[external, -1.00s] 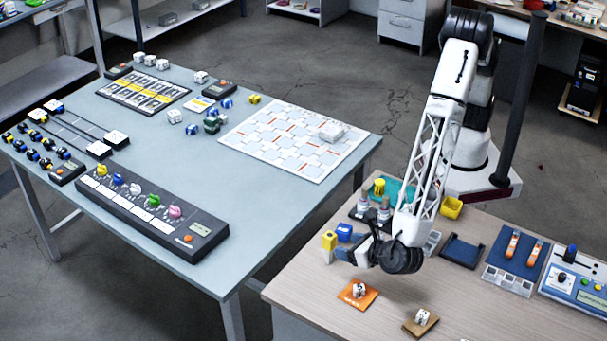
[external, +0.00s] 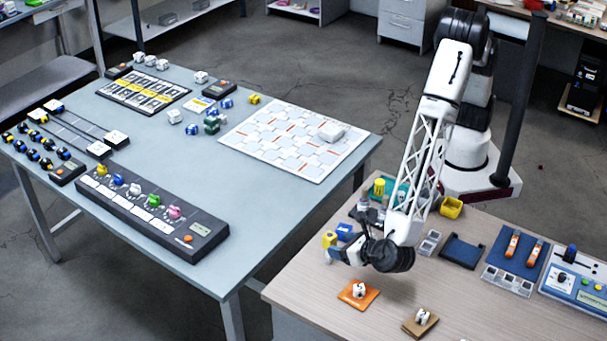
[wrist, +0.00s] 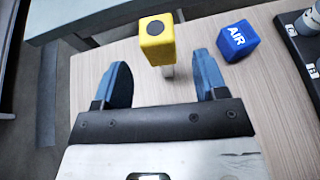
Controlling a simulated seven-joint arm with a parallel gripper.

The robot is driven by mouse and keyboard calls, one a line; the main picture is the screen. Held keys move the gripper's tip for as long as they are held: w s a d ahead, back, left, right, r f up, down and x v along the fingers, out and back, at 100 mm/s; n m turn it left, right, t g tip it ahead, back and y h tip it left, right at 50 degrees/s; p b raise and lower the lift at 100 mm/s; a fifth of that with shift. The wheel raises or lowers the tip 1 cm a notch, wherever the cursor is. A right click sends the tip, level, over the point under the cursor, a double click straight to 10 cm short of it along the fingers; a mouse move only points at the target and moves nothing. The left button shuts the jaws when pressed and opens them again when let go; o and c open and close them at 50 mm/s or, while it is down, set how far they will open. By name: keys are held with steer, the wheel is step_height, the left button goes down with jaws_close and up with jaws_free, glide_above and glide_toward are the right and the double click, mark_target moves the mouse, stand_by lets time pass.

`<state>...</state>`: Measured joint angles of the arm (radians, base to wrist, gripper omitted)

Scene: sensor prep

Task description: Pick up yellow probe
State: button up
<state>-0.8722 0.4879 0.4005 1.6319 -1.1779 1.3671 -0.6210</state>
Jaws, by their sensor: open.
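The yellow probe (wrist: 157,40) stands upright on the wooden table, a yellow block with a dark round spot on top and a pale stem below. In the wrist view it is ahead of my gripper (wrist: 163,80), between the lines of the two blue fingers and slightly beyond their tips. My gripper is open and empty. In the external view the yellow probe (external: 328,239) shows at the table's left edge, its lower part hidden by my gripper (external: 335,254). The fingers are hard to make out there.
A blue block marked AIR (wrist: 236,40) stands close to the right of the probe. A dark rack (wrist: 300,32) is further right. An orange pad (external: 358,295) and a brown pad (external: 420,322) lie toward the front. The table edge is near the probe's left.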

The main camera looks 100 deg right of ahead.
mark_target(334, 243)
steer(key=shift+d, duration=0.1)
steer(key=shift+x, duration=2.5)
steer(key=c, duration=1)
steer(key=shift+r, duration=0.1)
